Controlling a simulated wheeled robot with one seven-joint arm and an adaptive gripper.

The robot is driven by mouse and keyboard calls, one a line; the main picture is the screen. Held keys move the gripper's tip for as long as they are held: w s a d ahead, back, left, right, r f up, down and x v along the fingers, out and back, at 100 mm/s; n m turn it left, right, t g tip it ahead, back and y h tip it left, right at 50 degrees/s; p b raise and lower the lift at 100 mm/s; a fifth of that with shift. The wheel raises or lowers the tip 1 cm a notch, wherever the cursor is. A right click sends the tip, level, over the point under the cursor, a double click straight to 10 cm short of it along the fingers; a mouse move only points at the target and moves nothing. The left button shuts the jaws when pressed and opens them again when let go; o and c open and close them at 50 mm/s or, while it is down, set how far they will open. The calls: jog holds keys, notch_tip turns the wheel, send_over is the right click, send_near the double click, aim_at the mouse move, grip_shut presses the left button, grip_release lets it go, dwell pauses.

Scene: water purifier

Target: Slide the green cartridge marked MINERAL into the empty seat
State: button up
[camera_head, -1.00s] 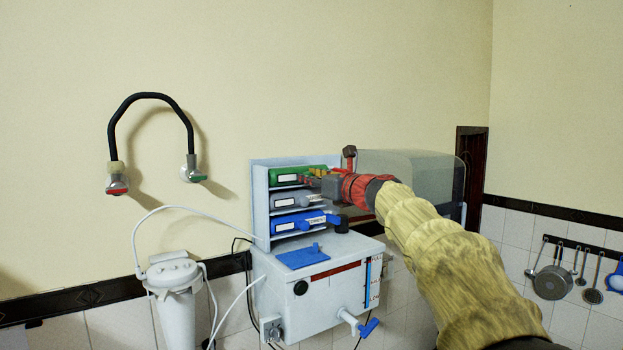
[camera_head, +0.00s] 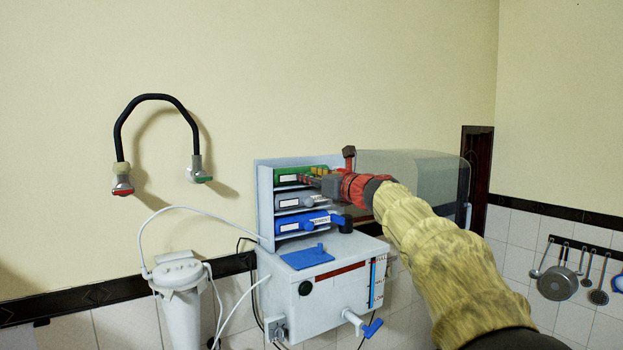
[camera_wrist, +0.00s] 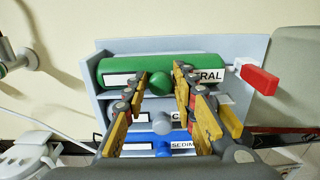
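The green cartridge (camera_wrist: 190,68) lies in the top compartment of the rack, and it also shows in the head view (camera_head: 288,174). Its white label ends in "RAL"; my fingers hide the middle. A round green knob (camera_wrist: 159,82) sticks out from its front. My gripper (camera_wrist: 161,76) has one finger on each side of this knob, with small gaps showing, so it looks open around it. In the head view my gripper (camera_head: 312,180) is at the right part of the cartridge's front. How deep the cartridge sits in the compartment I cannot tell.
A grey cartridge (camera_head: 292,202) and a blue SEDIM cartridge (camera_head: 294,225) fill the lower compartments. A red lever (camera_wrist: 260,79) sits at the rack's right edge. A clear cover (camera_head: 425,175) stands right of the rack. A white tank (camera_head: 335,302) with a blue tap is below.

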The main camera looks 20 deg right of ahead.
jog(key=o, duration=0.3)
jog(key=shift+f, duration=0.1)
jog(key=shift+s, duration=0.1)
jog(key=s+d, duration=0.2)
jog(key=s, duration=0.9)
jog(key=shift+s+d, duration=0.15)
jog(key=shift+s, duration=0.15)
